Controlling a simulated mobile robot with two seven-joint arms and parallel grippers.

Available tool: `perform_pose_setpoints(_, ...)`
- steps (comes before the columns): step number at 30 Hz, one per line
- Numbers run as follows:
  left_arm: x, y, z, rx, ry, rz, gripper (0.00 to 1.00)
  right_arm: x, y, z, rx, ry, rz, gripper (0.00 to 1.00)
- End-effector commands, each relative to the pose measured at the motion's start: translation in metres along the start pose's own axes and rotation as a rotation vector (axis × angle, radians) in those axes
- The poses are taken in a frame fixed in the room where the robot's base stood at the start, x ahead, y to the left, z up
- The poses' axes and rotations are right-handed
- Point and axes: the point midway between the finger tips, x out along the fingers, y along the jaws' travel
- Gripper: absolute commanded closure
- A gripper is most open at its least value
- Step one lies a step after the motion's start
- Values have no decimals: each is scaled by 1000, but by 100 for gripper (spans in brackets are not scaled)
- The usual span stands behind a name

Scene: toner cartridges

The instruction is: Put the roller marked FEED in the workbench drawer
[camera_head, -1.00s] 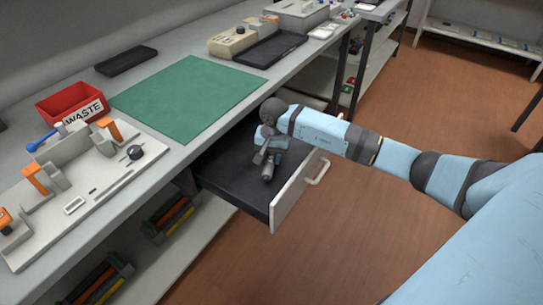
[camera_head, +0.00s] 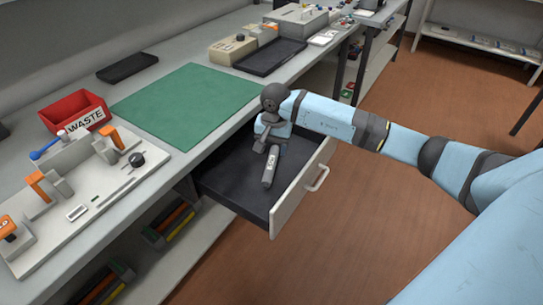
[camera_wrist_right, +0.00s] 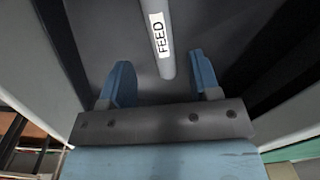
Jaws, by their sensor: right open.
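The workbench drawer (camera_head: 225,190) is pulled open below the bench top, with a pale front and a handle. The grey roller (camera_head: 269,170) lies in the drawer on its dark floor. In the right wrist view the roller (camera_wrist_right: 165,62) shows a white label (camera_wrist_right: 160,35) reading FEED. My right gripper (camera_head: 265,146) is above the drawer at the roller's far end. In the wrist view its blue fingers (camera_wrist_right: 163,82) are spread apart, with the roller beyond them and nothing held. My left gripper is not in view.
A green mat (camera_head: 185,100) lies on the bench beside the drawer. A red WASTE bin (camera_head: 62,110) and a pale fixture with orange clamps (camera_head: 85,205) stand at the left. Black trays (camera_head: 270,57) lie farther back. A shelf with cartridges is below.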

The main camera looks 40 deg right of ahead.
Motion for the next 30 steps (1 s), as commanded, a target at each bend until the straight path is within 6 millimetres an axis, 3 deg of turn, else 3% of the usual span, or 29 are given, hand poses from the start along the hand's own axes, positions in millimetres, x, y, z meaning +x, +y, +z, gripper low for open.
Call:
perform_pose_setpoints(3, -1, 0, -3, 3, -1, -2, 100, -26, 0, -1, 1, 3, -2, 43)
perform_pose_setpoints(9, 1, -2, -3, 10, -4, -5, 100, -48, 0, 0, 1, 1, 0, 43)
perform_pose_setpoints(30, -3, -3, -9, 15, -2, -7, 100, -58, 0, 0, 1, 0, -1, 43)
